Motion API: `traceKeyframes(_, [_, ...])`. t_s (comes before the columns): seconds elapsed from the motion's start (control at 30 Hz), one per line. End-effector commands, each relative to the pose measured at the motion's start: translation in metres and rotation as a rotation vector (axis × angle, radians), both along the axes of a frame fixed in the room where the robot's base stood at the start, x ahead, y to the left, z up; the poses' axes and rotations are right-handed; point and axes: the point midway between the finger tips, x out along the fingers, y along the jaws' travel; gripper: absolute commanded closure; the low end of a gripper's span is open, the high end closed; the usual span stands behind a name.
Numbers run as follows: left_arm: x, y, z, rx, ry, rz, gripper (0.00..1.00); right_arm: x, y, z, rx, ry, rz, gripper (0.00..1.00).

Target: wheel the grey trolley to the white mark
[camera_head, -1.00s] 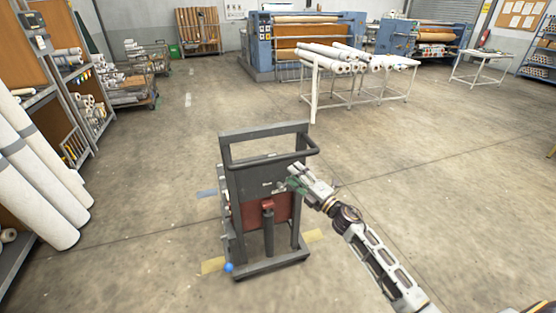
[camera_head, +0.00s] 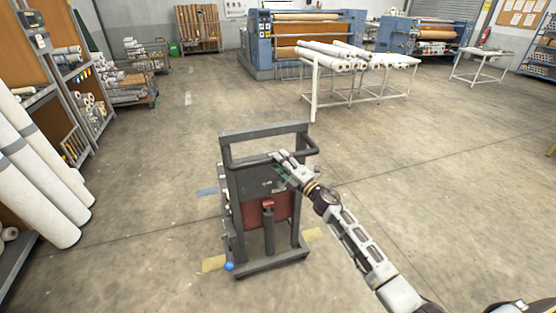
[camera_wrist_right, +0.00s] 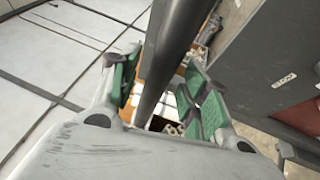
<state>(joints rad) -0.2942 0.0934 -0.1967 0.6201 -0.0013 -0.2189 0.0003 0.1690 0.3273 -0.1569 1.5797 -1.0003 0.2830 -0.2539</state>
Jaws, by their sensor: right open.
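The grey trolley (camera_head: 238,190) stands upright on the floor in the middle of the head view, with a dark push handle (camera_head: 240,161) across its upper part and a red panel low down. My right gripper (camera_head: 278,157) is at the handle bar, near its middle. In the right wrist view the dark handle bar (camera_wrist_right: 172,55) runs between the two green finger pads of my open right gripper (camera_wrist_right: 157,82); contact cannot be told. A small white mark (camera_head: 188,98) shows on the floor farther back, left of the trolley. My left gripper is not in view.
Shelves with white rolls (camera_head: 40,185) line the left. A white table with rolls (camera_head: 360,85) stands behind to the right. Open floor lies between.

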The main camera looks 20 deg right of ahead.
Motion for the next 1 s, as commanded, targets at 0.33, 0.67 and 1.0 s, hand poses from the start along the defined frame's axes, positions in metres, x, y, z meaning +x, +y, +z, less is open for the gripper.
traceKeyframes(0.33, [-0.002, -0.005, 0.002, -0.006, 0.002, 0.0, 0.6, 0.015, 0.007, 0.003, 0.0, 0.0, 0.001, 0.54])
traceKeyframes(0.67, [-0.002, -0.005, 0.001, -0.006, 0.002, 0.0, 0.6, 0.016, 0.008, 0.003, 0.0, 0.0, 0.001, 0.54])
traceKeyframes(1.0, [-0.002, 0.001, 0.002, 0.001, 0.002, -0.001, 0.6, 0.016, 0.008, 0.003, -0.001, 0.001, 0.001, 0.97])
